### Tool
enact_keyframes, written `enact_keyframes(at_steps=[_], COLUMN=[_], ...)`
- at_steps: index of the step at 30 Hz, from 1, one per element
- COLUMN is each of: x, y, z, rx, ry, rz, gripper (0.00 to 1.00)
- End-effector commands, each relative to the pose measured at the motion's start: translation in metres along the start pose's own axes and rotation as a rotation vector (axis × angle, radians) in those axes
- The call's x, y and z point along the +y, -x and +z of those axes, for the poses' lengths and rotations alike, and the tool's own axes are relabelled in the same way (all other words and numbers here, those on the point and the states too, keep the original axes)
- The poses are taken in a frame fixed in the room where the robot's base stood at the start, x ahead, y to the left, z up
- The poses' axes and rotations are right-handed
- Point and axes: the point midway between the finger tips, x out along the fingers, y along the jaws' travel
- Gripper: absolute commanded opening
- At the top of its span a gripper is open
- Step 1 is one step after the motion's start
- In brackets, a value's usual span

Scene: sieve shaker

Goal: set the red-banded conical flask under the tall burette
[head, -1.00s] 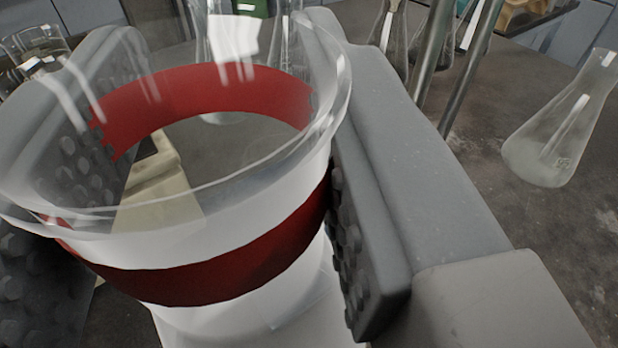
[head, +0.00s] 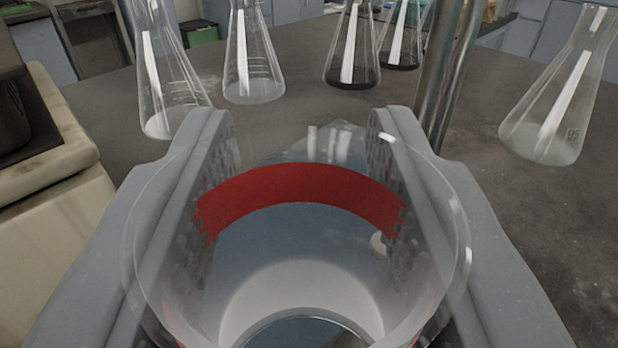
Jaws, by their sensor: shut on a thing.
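The red-banded conical flask (head: 300,188) is clear glass with a red band round its neck. It fills the lower middle of the head view, and I look down into its wide mouth. My gripper (head: 303,200) is shut on the neck, one grey jaw on each side at the band. No burette can be clearly made out; upright metal rods (head: 450,75) stand just beyond the right jaw.
Several other conical flasks stand on the dark worktop (head: 300,115): two clear ones at left (head: 165,85) and centre-left (head: 250,65), dark-bottomed ones (head: 352,60) behind, and one at right (head: 555,100). A cream-coloured apparatus (head: 60,180) is close at left. Bare worktop shows at right.

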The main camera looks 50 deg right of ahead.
Motion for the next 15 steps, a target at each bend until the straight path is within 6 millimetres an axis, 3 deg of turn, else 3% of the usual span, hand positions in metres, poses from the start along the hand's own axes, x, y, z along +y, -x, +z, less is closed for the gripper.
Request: enact_keyframes(at_steps=[5,15], x=[0.000,0.002], y=[-0.008,-0.081], z=[0.000,-0.001], rx=[0.000,0.000], ry=[-0.001,-0.001], rz=[0.002,0.004], gripper=[0.00,0.00])
